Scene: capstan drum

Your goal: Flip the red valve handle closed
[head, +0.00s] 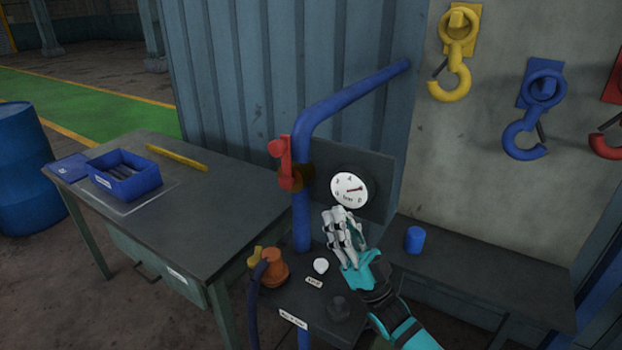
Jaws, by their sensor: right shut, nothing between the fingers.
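The red valve handle (286,164) is on the blue pipe (302,215), left of the gauge. It stands roughly upright along the pipe, with a red knob at its upper end. A brass-brown valve body shows beside it. My right gripper (338,213) is shut and empty. It is just below the round white pressure gauge (349,189), to the right of and lower than the handle, apart from it. My right arm comes in from the lower right. My left gripper is not in view.
A table (230,200) at left holds a blue bin (125,178) and a yellow bar (176,157). An orange fitting (275,268) with a hose and a white knob (320,265) are below. A blue cylinder (414,239) stands on the right bench. Hooks (452,60) hang on the wall.

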